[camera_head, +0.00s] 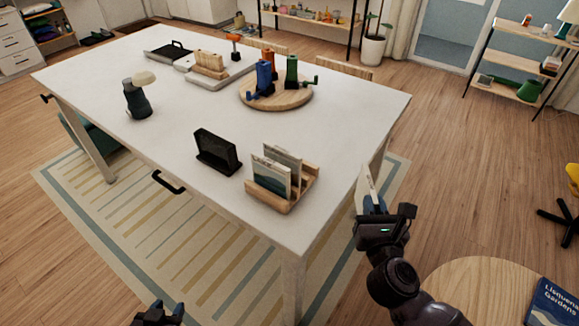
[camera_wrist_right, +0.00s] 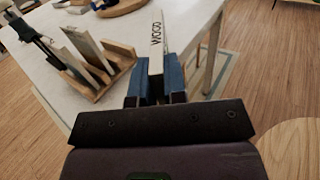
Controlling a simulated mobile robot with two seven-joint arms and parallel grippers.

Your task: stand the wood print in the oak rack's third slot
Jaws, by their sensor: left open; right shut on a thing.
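The wood print (camera_wrist_right: 156,52) is a thin upright panel with "WOOD" lettered along its edge in the right wrist view. My right gripper (camera_wrist_right: 156,84) is shut on its lower end. In the head view the print (camera_head: 366,186) and gripper (camera_head: 376,205) are right of the white table's edge, apart from the rack. The oak rack (camera_head: 297,200) stands near the table's front corner and also shows in the right wrist view (camera_wrist_right: 108,87). It holds two prints (camera_head: 270,175) upright; its right-hand part looks empty. My left gripper (camera_head: 159,314) is open at the bottom edge, below the table.
A black rack (camera_head: 217,152) stands left of the oak rack. A round wooden board (camera_head: 276,98) with coloured grinders is farther back. A dark bottle-like object (camera_head: 138,100) stands at left. A round side table (camera_head: 482,290) with a blue book (camera_head: 556,302) is at lower right.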

